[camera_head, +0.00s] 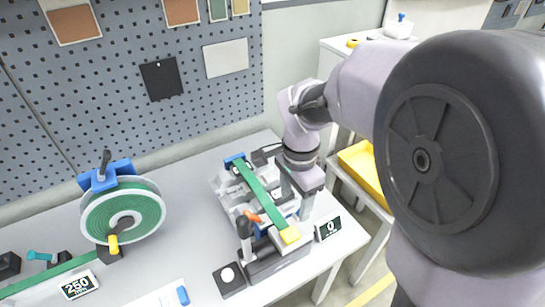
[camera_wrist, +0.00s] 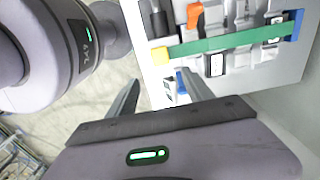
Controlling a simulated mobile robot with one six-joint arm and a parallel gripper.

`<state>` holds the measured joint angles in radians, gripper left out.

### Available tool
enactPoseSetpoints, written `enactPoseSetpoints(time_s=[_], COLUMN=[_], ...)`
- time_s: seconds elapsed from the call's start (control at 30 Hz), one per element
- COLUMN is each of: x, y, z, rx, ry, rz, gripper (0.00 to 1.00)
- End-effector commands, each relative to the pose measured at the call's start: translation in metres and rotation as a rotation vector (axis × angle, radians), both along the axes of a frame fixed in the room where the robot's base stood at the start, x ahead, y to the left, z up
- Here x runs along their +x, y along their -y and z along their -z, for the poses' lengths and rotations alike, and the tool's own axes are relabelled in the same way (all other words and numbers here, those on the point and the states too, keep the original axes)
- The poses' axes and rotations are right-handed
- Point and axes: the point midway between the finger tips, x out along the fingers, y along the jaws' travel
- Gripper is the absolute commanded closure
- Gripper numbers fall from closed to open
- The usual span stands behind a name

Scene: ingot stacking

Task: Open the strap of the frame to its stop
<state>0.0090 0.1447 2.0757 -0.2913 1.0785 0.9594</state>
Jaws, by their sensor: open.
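The green strap (camera_head: 262,192) lies across the top of the frame (camera_head: 226,190), from a blue mount (camera_head: 234,160) at the back to a yellow end (camera_head: 290,235) at the front. In the wrist view the strap (camera_wrist: 228,41) runs from its yellow end (camera_wrist: 160,55) at left to the blue mount at right. My gripper (camera_head: 306,208) is just right of the strap's front end. In the wrist view its two fingers (camera_wrist: 160,78) are spread and empty, with the yellow end beyond the gap between them, apart from both. Grey ingot-like blocks show under the strap.
An orange lever (camera_head: 253,216) and a dark clamp-like device stand at the frame's front left. A display reading 0 (camera_head: 328,228) stands at right. A green reel (camera_head: 123,216) and another display (camera_head: 78,285) are at left. Bare table lies between reel and frame.

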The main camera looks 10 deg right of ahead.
Motion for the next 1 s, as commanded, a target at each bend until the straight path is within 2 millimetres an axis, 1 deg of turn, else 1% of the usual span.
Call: enactPoseSetpoints(time_s=[0.03, 0.2, 0.3, 0.4, 0.5, 0.57, 0.83, 0.87, 1.0], x=[-0.001, -0.001, -0.001, -0.001, 0.0, 0.0, 0.0, 0.0, 0.0], y=[0.0, 0.0, 0.0, 0.001, 0.0, 0.0, 0.0, 0.0, 0.0], z=[0.023, 0.076, 0.102, 0.121, 0.132, 0.135, 0.136, 0.136, 0.136], rx=[-0.001, 0.0, 0.0, -0.001, 0.0, 0.0, 0.0, 0.0, 0.0], ry=[-0.005, -0.004, -0.003, -0.002, 0.0, 0.0, 0.0, 0.0, 0.0], rz=[-0.001, -0.002, -0.001, -0.003, -0.002, -0.001, -0.002, -0.002, -0.002], gripper=[0.4, 0.4, 0.4, 0.4, 0.4, 0.4, 0.4, 0.44, 0.71])
